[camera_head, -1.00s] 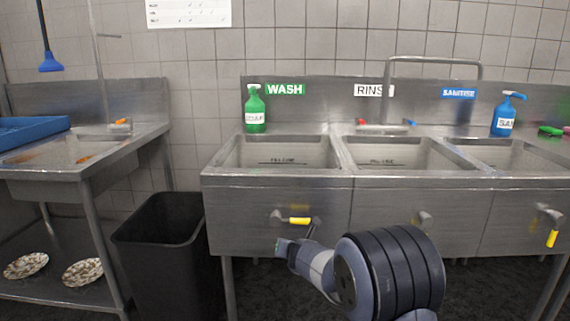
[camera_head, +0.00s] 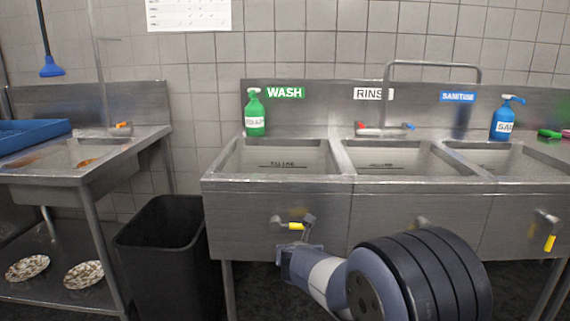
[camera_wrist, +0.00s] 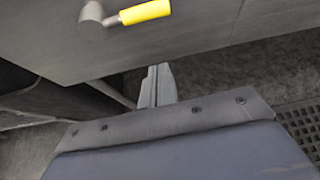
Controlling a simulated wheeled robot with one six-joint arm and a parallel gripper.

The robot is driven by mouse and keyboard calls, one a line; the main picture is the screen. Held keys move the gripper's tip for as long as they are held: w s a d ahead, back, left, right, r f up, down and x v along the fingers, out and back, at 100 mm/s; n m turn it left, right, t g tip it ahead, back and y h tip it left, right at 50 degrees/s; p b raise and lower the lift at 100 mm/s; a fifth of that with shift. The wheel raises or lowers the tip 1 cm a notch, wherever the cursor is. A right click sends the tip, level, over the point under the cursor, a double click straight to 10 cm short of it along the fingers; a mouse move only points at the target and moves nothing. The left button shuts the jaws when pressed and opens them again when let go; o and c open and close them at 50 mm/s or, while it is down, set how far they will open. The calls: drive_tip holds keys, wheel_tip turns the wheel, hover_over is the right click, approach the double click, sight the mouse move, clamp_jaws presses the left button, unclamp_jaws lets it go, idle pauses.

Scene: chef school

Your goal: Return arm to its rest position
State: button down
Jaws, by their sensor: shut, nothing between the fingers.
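My gripper (camera_wrist: 157,86) is shut and empty. In the wrist view its fingers lie together, below the steel sink front and apart from the yellow-tipped valve handle (camera_wrist: 145,12). In the head view, my arm reaches in from the bottom right, and its end is low in front of the wash basin. The yellow handle (camera_head: 296,226) under the wash basin lies roughly level, just above my gripper end. The fingertips are hard to make out in the head view.
A steel sink unit (camera_head: 275,190) with three basins spans the right. A black bin (camera_head: 165,245) stands left of it, beside a steel side table (camera_head: 75,176) with patterned plates on its lower shelf. Dark floor shows below the sinks. Green (camera_head: 254,112) and blue (camera_head: 502,120) bottles stand behind the basins.

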drive_tip(key=x, duration=0.6)
drive_tip(key=w+a+f+m+t+y+b, duration=0.1)
drive_tip(key=a+m+t+y+b, duration=0.3)
drive_tip(key=a+m+y, duration=0.4)
drive_tip(key=shift+w+a+f+m+y+b, duration=0.25)
drive_tip(key=shift+f+m+y, duration=0.45)
drive_tip(key=shift+m, duration=1.5)
